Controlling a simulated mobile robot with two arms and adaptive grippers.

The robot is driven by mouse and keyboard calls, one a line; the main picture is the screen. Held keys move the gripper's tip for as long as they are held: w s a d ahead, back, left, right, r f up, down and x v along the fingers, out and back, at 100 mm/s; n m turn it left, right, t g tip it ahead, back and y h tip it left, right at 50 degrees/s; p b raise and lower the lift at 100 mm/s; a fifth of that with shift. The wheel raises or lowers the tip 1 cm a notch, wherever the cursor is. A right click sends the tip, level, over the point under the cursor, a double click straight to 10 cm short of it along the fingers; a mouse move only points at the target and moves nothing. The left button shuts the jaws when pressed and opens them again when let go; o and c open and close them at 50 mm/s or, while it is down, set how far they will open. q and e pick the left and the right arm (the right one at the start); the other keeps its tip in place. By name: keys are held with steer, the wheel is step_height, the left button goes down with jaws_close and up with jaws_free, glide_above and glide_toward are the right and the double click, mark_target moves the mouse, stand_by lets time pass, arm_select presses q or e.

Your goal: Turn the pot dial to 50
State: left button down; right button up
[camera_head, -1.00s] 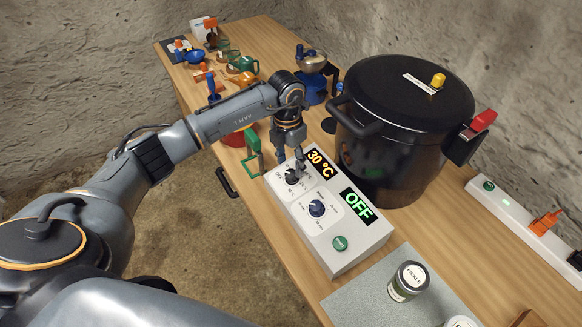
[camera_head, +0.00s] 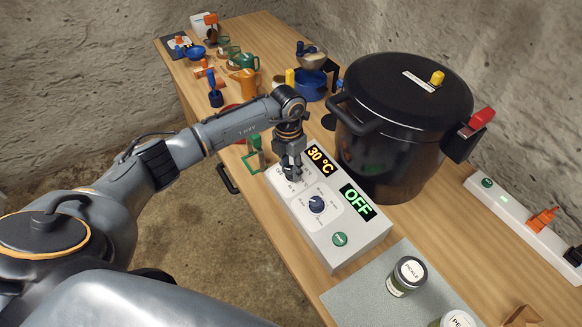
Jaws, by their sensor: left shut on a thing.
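The white control box (camera_head: 352,250) stands on the wooden table in front of the big black pot (camera_head: 402,120). Its upper display (camera_head: 320,159) reads 30 °C and its lower display (camera_head: 357,202) reads OFF. My left gripper (camera_head: 292,174) reaches down onto the upper dial and is shut on it; the fingers hide almost all of that dial, so its pointer cannot be read. A second, dark blue dial (camera_head: 316,204) and a green button (camera_head: 340,239) show clear of the gripper. My right gripper is not in view.
Jars (camera_head: 407,276) stand on a grey mat (camera_head: 362,295) at the front. A white power strip (camera_head: 520,226) lies right of the pot. Coloured kitchen items, including an orange mug (camera_head: 245,83), crowd the table's far end.

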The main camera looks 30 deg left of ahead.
arm_select(q)
steer(key=shift+f+m+b, duration=0.15)
steer(key=shift+m+b, duration=0.65)
steer(key=shift+b, duration=0.15)
steer(key=m+t+y+b, duration=0.1)
steer(key=m+b, duration=0.5)
steer(key=m+t+b, duration=0.1)
steer(key=m+b, duration=0.5)
steer(key=shift+s+d+f+y, duration=0.1)
steer(key=shift+s+d+y, duration=0.05)
steer(key=shift+y, duration=0.25)
steer(key=shift+s+r+m+t+b, duration=0.15)
steer(key=shift+m+t+b, duration=0.55)
steer(key=shift+m+b, duration=1.35)
steer(key=shift+r, duration=0.1)
steer(key=c, duration=1)
jaws_free()
